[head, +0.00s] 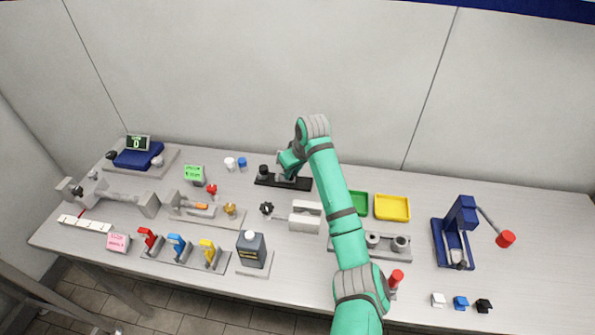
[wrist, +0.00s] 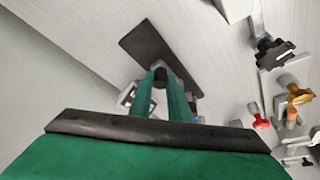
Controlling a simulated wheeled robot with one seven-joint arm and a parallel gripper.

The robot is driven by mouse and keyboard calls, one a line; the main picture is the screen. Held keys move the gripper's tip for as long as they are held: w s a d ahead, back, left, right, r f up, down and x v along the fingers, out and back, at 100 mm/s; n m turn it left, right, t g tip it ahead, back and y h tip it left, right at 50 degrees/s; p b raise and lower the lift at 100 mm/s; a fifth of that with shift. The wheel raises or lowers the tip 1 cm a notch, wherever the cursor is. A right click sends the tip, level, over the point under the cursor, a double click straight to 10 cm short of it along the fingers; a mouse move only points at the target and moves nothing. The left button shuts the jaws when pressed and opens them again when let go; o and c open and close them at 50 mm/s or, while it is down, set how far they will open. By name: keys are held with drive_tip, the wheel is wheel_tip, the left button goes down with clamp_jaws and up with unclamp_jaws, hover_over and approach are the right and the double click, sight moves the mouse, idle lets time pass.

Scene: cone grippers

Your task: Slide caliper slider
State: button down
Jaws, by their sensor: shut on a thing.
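A black flat bar (head: 265,181), which looks like the caliper's base, lies near the back of the table in the head view. It also shows in the wrist view (wrist: 145,42). A black knob (head: 263,169) stands at its left end. My gripper (head: 287,174) is low over the bar, right of that knob. In the wrist view my gripper's green fingers (wrist: 163,92) are shut on a small dark piece (wrist: 160,76) at the bar, apparently the slider. Grey parts (wrist: 127,94) show beside the fingers. My wrist and fingers hide much of the slider.
A grey vise-like block (head: 305,216) stands in front of the bar. Green (head: 358,203) and yellow (head: 393,208) trays lie to the right. White and blue small cylinders (head: 242,164) stand to the left. The wall is close behind.

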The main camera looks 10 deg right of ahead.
drive_tip(key=shift+d, duration=0.2)
drive_tip(key=c, duration=1.6)
unclamp_jaws()
drive_tip(key=shift+s+d, duration=0.15)
drive_tip(key=shift+c, duration=0.2)
drive_tip(key=v, duration=1)
drive_tip(key=shift+r, duration=0.45)
drive_tip(key=shift+s, duration=0.1)
